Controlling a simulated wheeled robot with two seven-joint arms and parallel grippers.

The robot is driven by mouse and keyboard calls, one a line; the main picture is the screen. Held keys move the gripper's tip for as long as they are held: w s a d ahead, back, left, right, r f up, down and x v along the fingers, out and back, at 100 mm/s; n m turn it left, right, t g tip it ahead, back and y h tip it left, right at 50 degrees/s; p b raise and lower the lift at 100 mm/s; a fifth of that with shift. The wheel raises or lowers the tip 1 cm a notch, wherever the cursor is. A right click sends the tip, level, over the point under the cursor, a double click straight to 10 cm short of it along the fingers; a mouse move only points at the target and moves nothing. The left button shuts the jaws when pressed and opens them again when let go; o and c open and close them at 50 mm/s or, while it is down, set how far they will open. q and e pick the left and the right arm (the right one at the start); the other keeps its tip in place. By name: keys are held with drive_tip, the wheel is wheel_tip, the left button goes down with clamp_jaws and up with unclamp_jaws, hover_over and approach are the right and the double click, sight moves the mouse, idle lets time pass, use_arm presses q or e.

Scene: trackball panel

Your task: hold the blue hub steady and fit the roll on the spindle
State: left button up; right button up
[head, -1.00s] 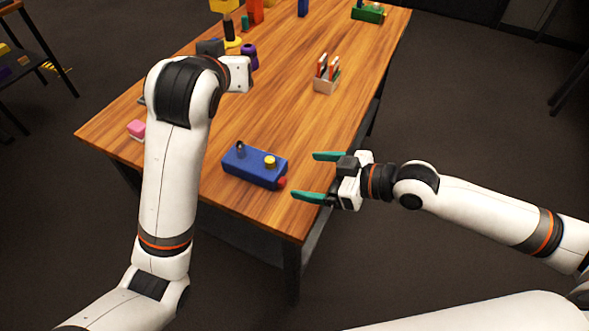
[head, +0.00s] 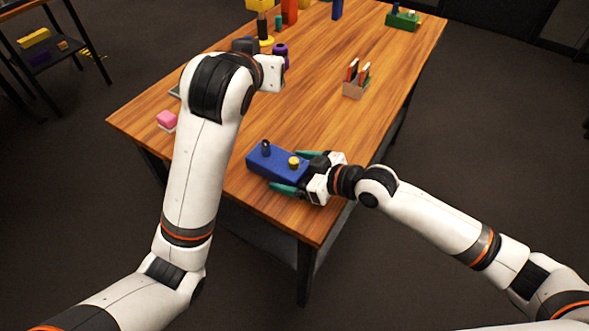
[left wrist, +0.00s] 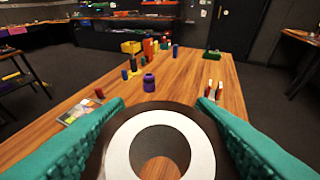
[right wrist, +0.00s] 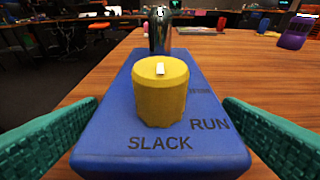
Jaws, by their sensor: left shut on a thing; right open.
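The blue hub (head: 262,161) lies near the table's front edge, with a dark spindle (head: 266,147) and a yellow knob (head: 294,161) on top. In the right wrist view the hub (right wrist: 110,125) is marked SLACK and RUN beside the knob (right wrist: 162,90), and the upright spindle (right wrist: 160,32) stands behind it. My right gripper (head: 284,169) is open, one finger on each side of the hub's right end; contact is unclear. My left gripper (left wrist: 160,103) is shut on a dark roll with a white core (left wrist: 118,150).
A small holder with cards (head: 354,90) stands right of the table's middle. A purple bottle-like object (head: 281,55) and several coloured blocks stand farther back. A pink block (head: 167,119) sits at the left edge. The wood between holder and hub is clear.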

sight(271, 150)
drive_tip(key=c, duration=1.1)
use_arm(q)
drive_tip(key=f+m+h, duration=0.1)
drive_tip(key=f, duration=0.3)
drive_tip(key=f+m+g+h, duration=0.1)
drive_tip(key=f+m+h, duration=0.1)
drive_tip(key=f, duration=0.2)
drive_tip(key=f+m+g+h, duration=0.1)
drive_tip(key=f, duration=0.3)
drive_tip(key=shift+s+d+f+m+h, duration=0.2)
drive_tip(key=shift+f+m+h, duration=0.1)
drive_tip(key=shift+f+h, duration=0.1)
use_arm(e)
drive_tip(key=shift+c, duration=0.2)
use_arm(q)
drive_tip(key=shift+f, duration=2.7)
